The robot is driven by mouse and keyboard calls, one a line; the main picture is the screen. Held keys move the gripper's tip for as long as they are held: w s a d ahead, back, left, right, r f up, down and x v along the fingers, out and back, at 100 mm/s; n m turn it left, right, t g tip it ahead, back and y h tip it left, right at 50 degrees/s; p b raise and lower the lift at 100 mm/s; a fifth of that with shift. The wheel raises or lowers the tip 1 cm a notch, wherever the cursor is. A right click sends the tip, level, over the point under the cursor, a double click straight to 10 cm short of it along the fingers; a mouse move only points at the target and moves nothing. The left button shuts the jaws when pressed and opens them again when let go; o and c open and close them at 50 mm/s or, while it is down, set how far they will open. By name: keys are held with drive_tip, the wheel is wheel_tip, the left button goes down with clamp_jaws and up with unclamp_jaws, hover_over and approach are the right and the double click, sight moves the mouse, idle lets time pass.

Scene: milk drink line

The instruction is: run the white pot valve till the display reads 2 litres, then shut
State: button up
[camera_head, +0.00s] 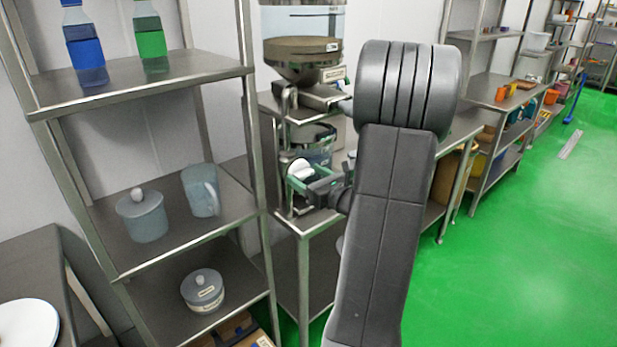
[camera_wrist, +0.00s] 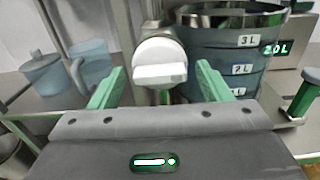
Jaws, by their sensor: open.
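The white valve knob (camera_wrist: 160,62) is in the middle of the wrist view, its raised grip bar lying about level. It also shows in the head view (camera_head: 300,168). My gripper (camera_wrist: 158,84) is open, with one green finger on each side of the knob and gaps between. The clear pot (camera_wrist: 222,60) stands just behind to the right, with 3 L, 2 L and lower marks; its liquid level is hard to tell. The small display (camera_wrist: 277,47) beside it shows green figures that look like 2.0 L. In the head view my gripper (camera_head: 312,184) is at the knob.
A steel hopper (camera_head: 303,50) stands above the pot. A shelf rack (camera_head: 150,88) on the left holds bottles, a clear jug (camera_head: 201,190) and lidded pots. A green-handled part (camera_wrist: 306,96) is at the right of the wrist view. Open green floor lies to the right.

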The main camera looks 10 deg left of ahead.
drive_tip(key=b+v, duration=0.1)
drive_tip(key=v, duration=1.2)
drive_tip(key=shift+s+d, duration=0.25)
drive_tip(key=shift+d, duration=0.05)
drive_tip(key=shift+a, duration=0.1)
drive_tip(key=p+x, duration=0.1)
drive_tip(key=x, duration=1.2)
drive_tip(key=shift+w+a, duration=0.25)
drive_tip(key=shift+w, duration=0.05)
drive_tip(key=shift+s+d, duration=0.1)
drive_tip(key=shift+d, duration=0.05)
